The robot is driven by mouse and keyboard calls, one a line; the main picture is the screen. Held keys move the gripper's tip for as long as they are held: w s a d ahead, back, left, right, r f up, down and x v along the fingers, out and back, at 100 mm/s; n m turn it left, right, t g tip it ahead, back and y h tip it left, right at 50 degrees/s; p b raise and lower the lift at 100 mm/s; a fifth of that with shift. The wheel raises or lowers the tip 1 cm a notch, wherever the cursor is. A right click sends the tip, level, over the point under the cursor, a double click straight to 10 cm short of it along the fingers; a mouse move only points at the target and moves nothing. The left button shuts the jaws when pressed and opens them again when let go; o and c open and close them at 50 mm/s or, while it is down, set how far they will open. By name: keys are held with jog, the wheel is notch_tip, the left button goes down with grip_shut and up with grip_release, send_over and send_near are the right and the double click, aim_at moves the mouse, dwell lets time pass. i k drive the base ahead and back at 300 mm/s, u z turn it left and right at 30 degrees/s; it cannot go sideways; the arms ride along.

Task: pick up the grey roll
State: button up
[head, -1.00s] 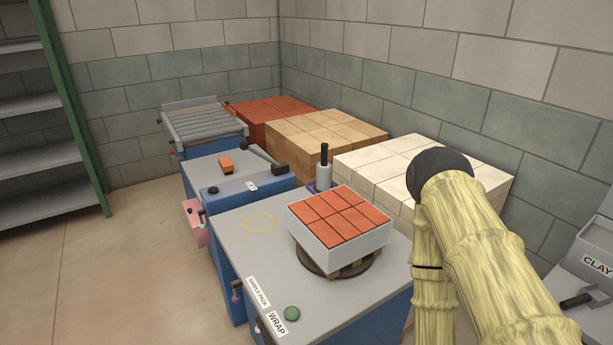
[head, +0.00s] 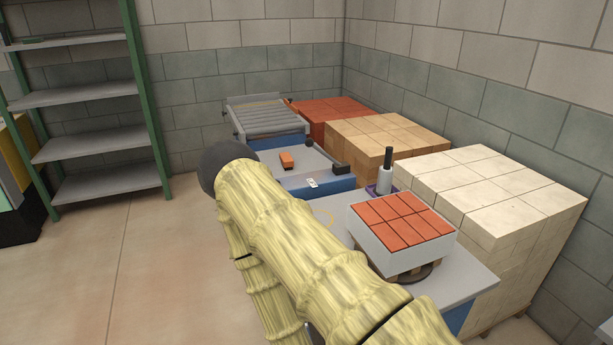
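The grey roll (head: 384,181) stands upright behind the tray of bricks, with a black handle or rod (head: 388,157) rising from its top. Its foot is at a purple base (head: 374,190) near the back edge of the grey worktop (head: 468,288). Nothing covers most of the roll. My yellow, bamboo-patterned arm fills the lower middle of the view, left of the roll and in front of it. My gripper is not in view.
A white-sided box of red-orange bricks (head: 400,250) sits on a dark round turntable (head: 425,272) in front of the roll. Cream (head: 490,200), tan (head: 385,135) and red (head: 325,115) block stacks stand behind. Open floor (head: 120,270) lies at left, before metal shelves (head: 85,95).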

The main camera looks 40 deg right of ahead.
aim_at(383, 189)
jog(key=u, duration=0.5)
jog(key=i, duration=2.25)
jog(key=z, duration=2.7)
